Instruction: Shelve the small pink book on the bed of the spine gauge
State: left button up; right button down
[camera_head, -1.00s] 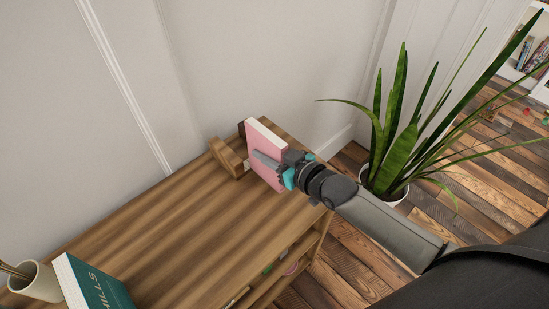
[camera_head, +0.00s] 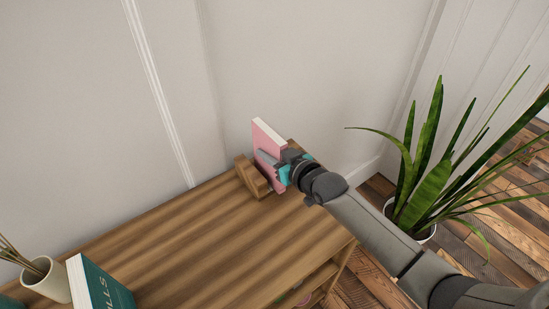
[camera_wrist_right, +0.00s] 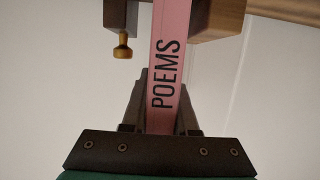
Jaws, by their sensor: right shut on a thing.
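The small pink book (camera_head: 266,138) stands upright, its white page edge facing up. My right gripper (camera_head: 270,162) is shut on it from the spine side. In the right wrist view the book's pink spine (camera_wrist_right: 166,60) reads "POEMS" and runs between the fingers. The wooden spine gauge (camera_head: 251,178) is on the shelf top, close at the book's left. In the wrist view, its wooden part (camera_wrist_right: 220,18) and a dark part with a brass knob (camera_wrist_right: 123,50) flank the spine's far end. The bed is hidden, so I cannot tell whether the book touches it. My left gripper is out of view.
The wooden shelf top (camera_head: 205,240) is clear in the middle. A teal book (camera_head: 104,288) and a cream pot (camera_head: 47,282) stand at its left end. The wall is close behind. A potted plant (camera_head: 430,185) stands on the floor at right.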

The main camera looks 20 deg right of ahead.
jog(key=shift+w+a, duration=0.1)
jog(key=shift+w, duration=0.15)
jog(key=shift+f, duration=0.2)
dwell(0.4)
jog(key=c, duration=0.6)
grip_release()
jog(key=shift+s+f, duration=0.1)
jog(key=p+v, duration=0.4)
jog(key=v, duration=1.1)
jog(key=shift+r, duration=0.2)
